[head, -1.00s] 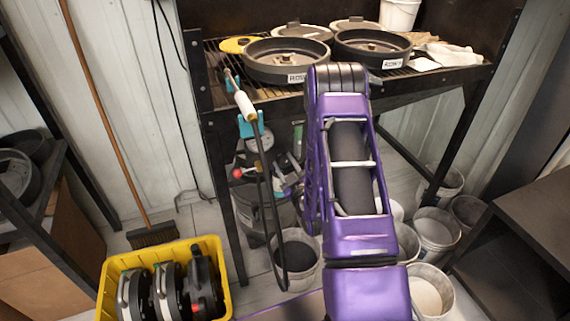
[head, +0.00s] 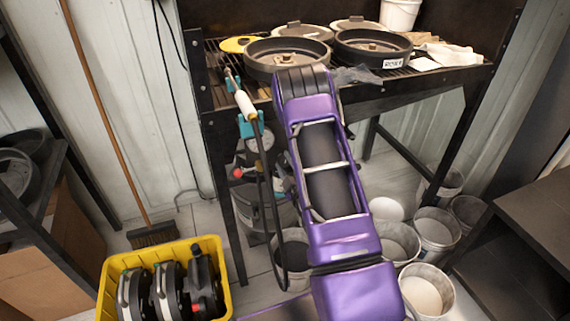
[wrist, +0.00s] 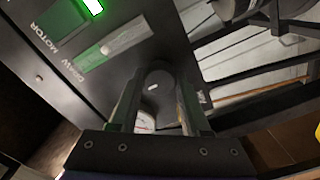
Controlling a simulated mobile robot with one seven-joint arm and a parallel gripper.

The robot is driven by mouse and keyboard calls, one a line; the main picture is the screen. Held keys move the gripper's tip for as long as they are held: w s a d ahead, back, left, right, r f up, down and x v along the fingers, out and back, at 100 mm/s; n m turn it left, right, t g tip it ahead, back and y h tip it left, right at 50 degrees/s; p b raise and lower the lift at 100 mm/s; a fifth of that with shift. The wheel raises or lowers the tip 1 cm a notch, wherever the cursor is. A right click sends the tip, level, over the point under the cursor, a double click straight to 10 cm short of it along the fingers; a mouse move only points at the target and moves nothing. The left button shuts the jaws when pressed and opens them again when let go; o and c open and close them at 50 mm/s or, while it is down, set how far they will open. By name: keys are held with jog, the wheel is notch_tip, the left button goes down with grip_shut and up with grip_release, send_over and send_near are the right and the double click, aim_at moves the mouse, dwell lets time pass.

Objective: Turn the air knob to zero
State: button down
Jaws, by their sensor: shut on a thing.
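In the wrist view, my gripper (wrist: 157,98) has its two fingers on either side of a round black knob (wrist: 154,82) with a small white mark on its face. The gripper is shut on this knob, which sits on a dark control panel (wrist: 105,75). Small lettering beside the knob is too blurred to read. Part of a pale dial shows between the fingers, below the knob. In the head view my purple arm hides my gripper and the knob.
The panel also has a lit green light (wrist: 93,6) and a pale slot by the words "DRAW MOTOR". In the head view, a black bench (head: 225,115) holds round dark pans. Several buckets (head: 437,228) stand below, and a yellow crate (head: 225,245) stands at lower left.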

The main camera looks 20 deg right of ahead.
jog(key=shift+c, duration=1.9)
grip_release()
jog(key=s, duration=1.7)
jog(key=shift+s, duration=0.2)
